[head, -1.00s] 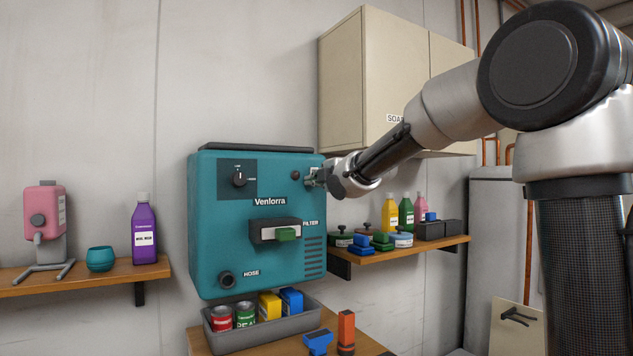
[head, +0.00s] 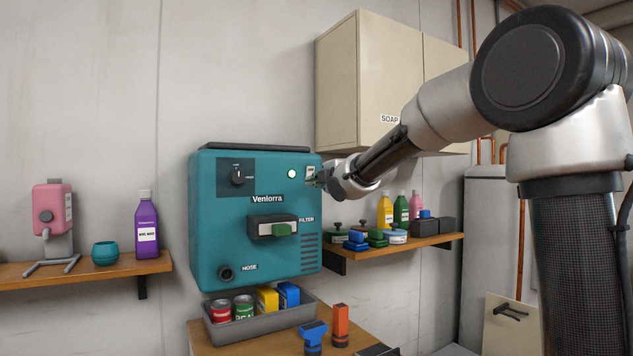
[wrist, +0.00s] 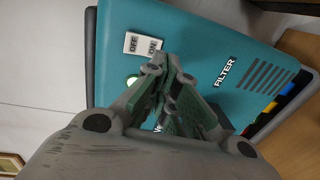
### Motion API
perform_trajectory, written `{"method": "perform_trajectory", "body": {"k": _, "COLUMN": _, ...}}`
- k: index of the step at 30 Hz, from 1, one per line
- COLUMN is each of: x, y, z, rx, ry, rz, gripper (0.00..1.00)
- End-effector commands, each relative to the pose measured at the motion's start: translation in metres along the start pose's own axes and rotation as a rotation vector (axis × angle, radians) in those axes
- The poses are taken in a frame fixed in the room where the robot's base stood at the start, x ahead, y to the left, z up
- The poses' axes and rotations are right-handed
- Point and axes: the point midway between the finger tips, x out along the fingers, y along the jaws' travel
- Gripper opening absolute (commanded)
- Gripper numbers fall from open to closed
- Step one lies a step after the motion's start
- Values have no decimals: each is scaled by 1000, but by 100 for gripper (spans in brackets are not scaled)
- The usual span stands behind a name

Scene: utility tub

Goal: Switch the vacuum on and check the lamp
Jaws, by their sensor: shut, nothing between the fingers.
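The white OFF/ON rocker switch (wrist: 143,45) is at the unit's upper right and shows partly in the head view (head: 310,172). My gripper (head: 314,179) is shut and empty, its tips just in front of the panel near the switch. I cannot tell whether they touch it.
A grey bin (head: 262,325) with cans and boxes sits below the unit. Blue and orange tools (head: 341,325) stand on the bench. A shelf with bottles and brushes (head: 391,243) and a SOAP cabinet (head: 365,85) are to the right. A left shelf (head: 85,272) holds a purple bottle.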

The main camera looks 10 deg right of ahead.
Motion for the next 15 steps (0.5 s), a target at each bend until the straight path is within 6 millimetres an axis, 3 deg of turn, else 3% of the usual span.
{"method": "perform_trajectory", "body": {"k": 8, "x": -24, "y": -6, "z": 1, "rx": 0, "ry": -1, "rz": 0, "gripper": 0}}
{"method": "perform_trajectory", "body": {"k": 15, "x": -57, "y": -14, "z": 1, "rx": -1, "ry": -1, "rz": 1, "gripper": 0}}
